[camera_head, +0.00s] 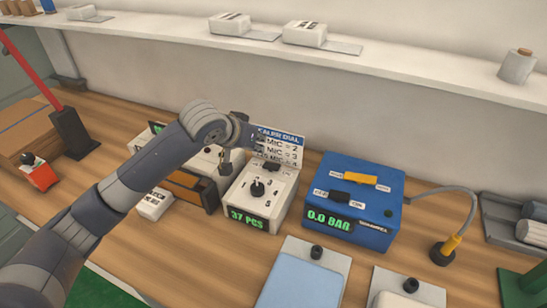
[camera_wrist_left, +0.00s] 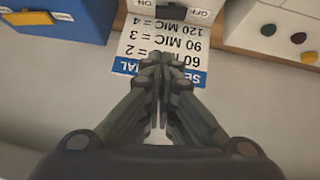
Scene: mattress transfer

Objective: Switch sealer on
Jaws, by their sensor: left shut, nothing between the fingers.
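The white box (camera_head: 252,210) has a numbered dial with a black knob (camera_head: 258,188) and a green "37 PCS" display. A sign (camera_head: 288,148) headed "SEALER DIAL" with MIC values stands behind it. In the left wrist view, a black switch (camera_wrist_left: 172,11) between ON and OFF labels sits beyond my fingertips, cut by the top edge. My left gripper (camera_head: 261,143) is shut and empty, in front of part of the sign. It also shows in the left wrist view (camera_wrist_left: 160,62), with its tips apart from the switch in the picture. My right gripper is not in view.
A blue box (camera_head: 375,228) with a "0.0 BAR" display and a yellow handle stands to the right. A hose (camera_head: 460,192) runs beside it. An orange-sided box (camera_head: 190,185) is on the left. A shelf (camera_head: 400,72) runs above; trays lie in front.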

